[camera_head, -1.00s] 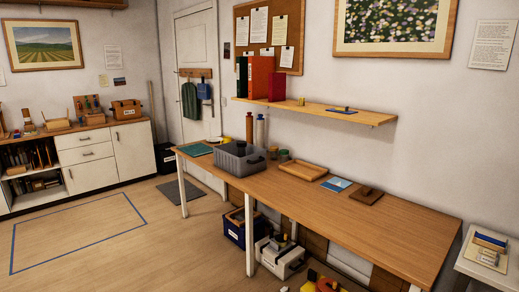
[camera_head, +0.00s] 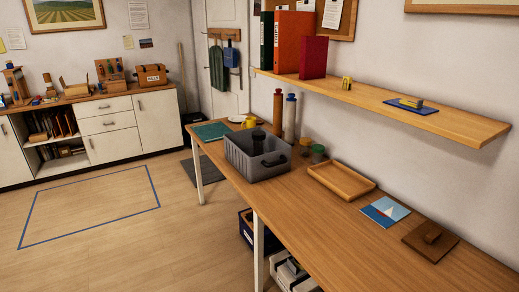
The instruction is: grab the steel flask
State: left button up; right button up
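A tall pale grey cylinder with a blue top (camera_head: 290,120) stands upright on the wooden table near the wall. It looks like the steel flask, though its metal is hard to make out at this size. The grey crate in front hides its foot. A similar brown cylinder (camera_head: 278,112) stands just left of it. Neither of my grippers is in view.
Two small jars (camera_head: 317,153) and an empty wooden tray (camera_head: 340,180) are to the right. The wall shelf (camera_head: 400,97) overhangs the table's back. Floor left of the table is clear.

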aim_at(258, 147)
jog(key=i+j, duration=0.25)
jog(key=i, duration=0.25)
jog(key=i+j, duration=0.25)
jog(key=i, duration=0.25)
jog(key=i+j, duration=0.25)
jog(key=i, duration=0.25)
jog(key=i+j, duration=0.25)
jog(key=i, duration=0.25)
jog(key=i+j, duration=0.25)
jog(key=i, duration=0.25)
jog(key=i+j+u, duration=0.1)
jog(key=i, duration=0.4)
jog(key=j, duration=0.1)
